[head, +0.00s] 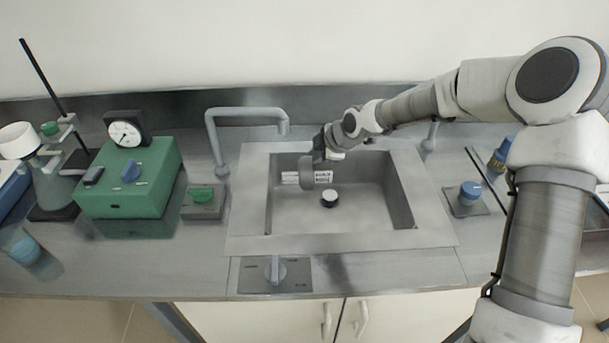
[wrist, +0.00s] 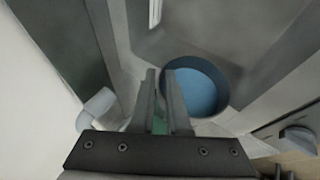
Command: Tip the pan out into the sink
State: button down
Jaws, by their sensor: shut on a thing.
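The grey pan (head: 307,173) is in the air over the sink, on its side or steeply tilted. My gripper (head: 319,150) is at its upper edge, shut on it. In the wrist view my gripper's fingers (wrist: 161,78) are close together beside a round dark-rimmed vessel, which looks like the pan (wrist: 197,85). Its inside is blue; I cannot tell whether that is liquid or the bottom. The grip point itself is not clear. The sink (head: 347,244) is a square grey basin. A small round piece (head: 329,199), white with a dark side, shows in the basin.
A grey tap (head: 245,112) arches over the sink's back left. A green box (head: 130,182) with a gauge (head: 125,130) and a green-knobbed block (head: 203,197) stand left. A blue-knobbed plate (head: 468,196) is right. A lever (head: 275,270) sits in front.

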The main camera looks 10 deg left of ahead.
jog(key=shift+s+a+r+n+h+b, duration=0.1)
jog(key=shift+a+n+h+b, duration=0.15)
jog(key=shift+h+b, duration=0.55)
jog(key=shift+a+r+n+h+b, duration=0.15)
jog(key=shift+a+h+b, duration=0.1)
jog(key=shift+h+b, duration=0.5)
jog(key=shift+r+t+b, duration=0.15)
jog(key=shift+t+b, duration=0.15)
jog(key=shift+b, duration=0.1)
jog(key=shift+h, duration=0.25)
jog(key=shift+a+b, duration=0.2)
jog(key=shift+b, duration=0.3)
jog(key=h+b, duration=0.1)
jog(key=a+n+h, duration=0.1)
jog(key=h, duration=0.1)
jog(key=shift+s+a+t+b, duration=0.15)
jog(key=shift+s+t+b, duration=0.05)
jog(key=shift+t+b, duration=0.2)
jog(key=h, duration=0.1)
jog(key=a+h+p, duration=0.1)
jog(key=shift+s+n+t+h, duration=0.1)
jog(key=shift+n+t+h, duration=0.2)
jog(key=shift+n+h, duration=0.1)
jog(key=shift+h, duration=0.6)
